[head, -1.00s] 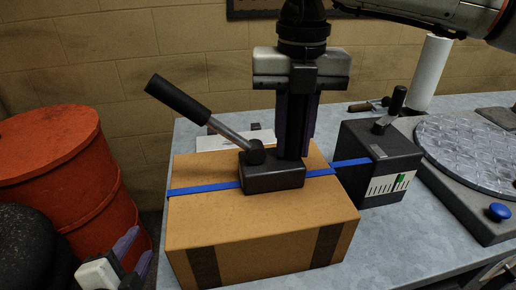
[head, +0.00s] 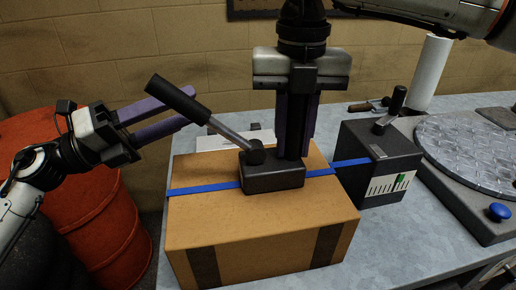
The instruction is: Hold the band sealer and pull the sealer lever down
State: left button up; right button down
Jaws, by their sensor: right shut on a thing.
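The band sealer (head: 272,179) is a dark block on top of a cardboard box (head: 262,222), with a blue band (head: 204,187) running across the box to it. The sealer lever (head: 190,107) has a thick black grip and slants up to the left from the sealer. My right gripper (head: 292,155) points down from above, shut on the sealer; its fingertips are partly hidden against the block. My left gripper (head: 188,108) comes in from the left with its two purple fingers apart, at or near the lever's grip. I cannot tell whether it touches the grip.
A dark tensioner box (head: 380,160) with a scale stands right of the cardboard box. A turntable (head: 470,150) with a blue knob lies further right. A white roll (head: 431,72) stands behind. An orange drum (head: 100,220) is at the left, below my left arm.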

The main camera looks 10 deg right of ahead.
pick_arm(q)
jog(key=s+a+r+m+g+y, duration=0.35)
jog(key=a+r+y, duration=0.2)
jog(key=a, duration=0.25)
jog(key=s+a+r+m+g+y, duration=0.25)
jog(key=a+r+m+y, duration=0.2)
jog(key=a+y, duration=0.3)
jog(key=m+t+y, duration=0.2)
jog(key=m, duration=0.7)
send_near(155, 79)
jog(key=f, duration=0.1)
jog(key=x, duration=1.1)
jog(key=shift+d+f, duration=0.15)
jog(key=shift+d, duration=0.15)
grip_shut()
